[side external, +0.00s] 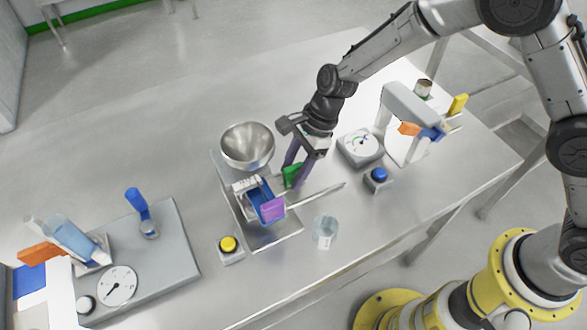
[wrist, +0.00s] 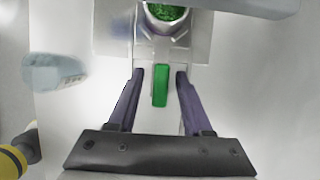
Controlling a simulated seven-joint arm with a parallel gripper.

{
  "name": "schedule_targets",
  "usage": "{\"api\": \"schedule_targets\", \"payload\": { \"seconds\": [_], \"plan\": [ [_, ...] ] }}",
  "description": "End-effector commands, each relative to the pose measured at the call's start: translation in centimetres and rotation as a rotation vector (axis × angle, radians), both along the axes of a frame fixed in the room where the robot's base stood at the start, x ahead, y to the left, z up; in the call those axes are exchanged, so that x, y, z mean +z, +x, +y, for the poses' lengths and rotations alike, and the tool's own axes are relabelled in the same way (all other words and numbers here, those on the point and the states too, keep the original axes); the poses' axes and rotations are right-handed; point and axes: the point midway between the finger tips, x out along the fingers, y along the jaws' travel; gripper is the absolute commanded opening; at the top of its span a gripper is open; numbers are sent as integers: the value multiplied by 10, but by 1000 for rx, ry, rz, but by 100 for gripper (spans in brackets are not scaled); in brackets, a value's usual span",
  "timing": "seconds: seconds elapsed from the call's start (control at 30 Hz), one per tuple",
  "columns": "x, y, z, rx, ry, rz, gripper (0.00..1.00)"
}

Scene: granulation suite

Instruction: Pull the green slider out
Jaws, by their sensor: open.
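The green slider (side external: 292,176) is an upright green tab at the right side of the hopper station in the side view. In the wrist view the green slider (wrist: 160,88) is a narrow bar in the middle, in line with the station. My gripper (side external: 296,182) is lowered over it, with its purple fingers apart. In the wrist view my gripper (wrist: 160,76) has one finger on each side of the slider, with a visible gap on both sides. In the side view the fingers partly hide the slider.
A steel hopper bowl (side external: 247,146) tops the station, with a purple tab (side external: 273,208) in front. A clear beaker (side external: 325,232) stands to the front right, a yellow button (side external: 229,244) front left. A dial box (side external: 360,147) and a blue button (side external: 378,175) stand to the right.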

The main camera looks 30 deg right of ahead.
Motion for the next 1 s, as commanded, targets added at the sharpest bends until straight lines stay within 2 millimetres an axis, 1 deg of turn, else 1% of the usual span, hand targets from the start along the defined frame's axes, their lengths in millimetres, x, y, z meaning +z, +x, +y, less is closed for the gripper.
{"api": "schedule_targets", "payload": {
  "seconds": [0.27,0.3,0.37,0.4,0.53,0.57,1.0],
  "plan": [
    [-1,0,1,1,0,-1,50],
    [-1,0,1,1,0,-1,43],
    [-1,0,1,1,0,-1,32],
    [-1,0,0,1,0,-1,25],
    [-1,0,0,1,0,-1,1],
    [-1,0,0,1,0,-1,0],
    [0,0,0,1,0,-1,0]
  ]
}}
